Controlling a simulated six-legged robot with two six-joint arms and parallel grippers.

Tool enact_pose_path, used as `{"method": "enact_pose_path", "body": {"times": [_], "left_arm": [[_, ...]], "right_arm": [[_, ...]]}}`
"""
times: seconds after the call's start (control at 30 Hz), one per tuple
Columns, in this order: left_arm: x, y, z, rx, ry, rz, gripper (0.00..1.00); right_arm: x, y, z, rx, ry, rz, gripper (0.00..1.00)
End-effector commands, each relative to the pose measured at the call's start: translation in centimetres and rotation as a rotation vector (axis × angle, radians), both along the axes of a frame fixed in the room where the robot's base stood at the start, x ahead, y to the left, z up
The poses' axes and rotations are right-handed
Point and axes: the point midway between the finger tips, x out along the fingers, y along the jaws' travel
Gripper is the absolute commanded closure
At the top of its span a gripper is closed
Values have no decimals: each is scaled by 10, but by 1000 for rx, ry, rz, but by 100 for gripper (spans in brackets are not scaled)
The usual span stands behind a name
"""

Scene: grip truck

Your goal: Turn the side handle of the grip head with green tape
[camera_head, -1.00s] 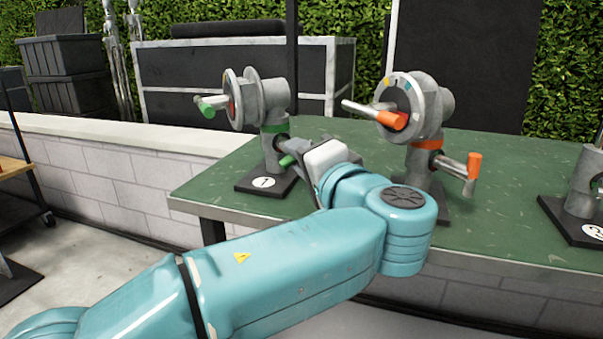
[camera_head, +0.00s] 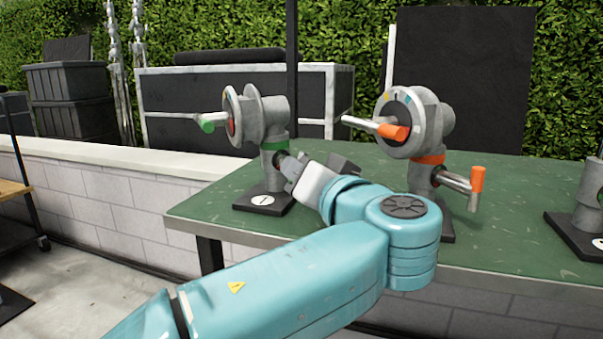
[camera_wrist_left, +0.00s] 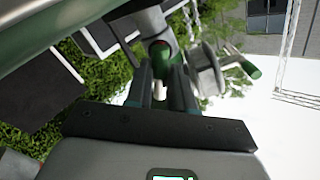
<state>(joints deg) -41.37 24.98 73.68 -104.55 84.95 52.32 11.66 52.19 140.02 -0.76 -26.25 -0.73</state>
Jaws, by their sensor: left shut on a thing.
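The grip head with green tape (camera_head: 262,118) stands on a black base marked 1 at the left of the table in the head view. A band of green tape (camera_head: 274,146) circles its post. Its upper handle with a green end (camera_head: 207,123) points left. My left gripper (camera_head: 292,166) is at the post, just below the tape, and hides the side handle in the head view. In the left wrist view, the fingers of my left gripper (camera_wrist_left: 161,92) are shut on the side handle, whose green part (camera_wrist_left: 163,70) shows between them. My right gripper is not in view.
A grip head with orange tape (camera_head: 415,120) stands to the right, its orange side handle (camera_head: 477,180) sticking out. Part of another grip head (camera_head: 590,190) shows at the right edge. The green table top (camera_head: 525,200) is bare between them.

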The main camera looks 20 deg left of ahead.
Motion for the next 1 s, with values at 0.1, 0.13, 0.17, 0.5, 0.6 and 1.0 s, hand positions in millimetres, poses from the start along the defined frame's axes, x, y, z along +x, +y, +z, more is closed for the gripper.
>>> {"method": "enact_pose_path", "body": {"times": [0.1, 0.13, 0.17, 0.5, 0.6, 1.0], "left_arm": [[0, 0, 0, -12, -12, -1, 100], [0, 0, 0, -14, -13, -1, 100], [0, 0, 0, -16, -15, -1, 100], [0, 0, 0, -22, -20, -1, 100], [0, 0, 0, -22, -19, -1, 100], [0, 0, 0, -21, -20, 0, 52]], "right_arm": [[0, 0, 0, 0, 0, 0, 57], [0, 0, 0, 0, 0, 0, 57], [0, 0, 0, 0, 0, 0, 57], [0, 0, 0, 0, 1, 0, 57], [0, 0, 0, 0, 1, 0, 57], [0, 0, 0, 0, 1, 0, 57]]}}
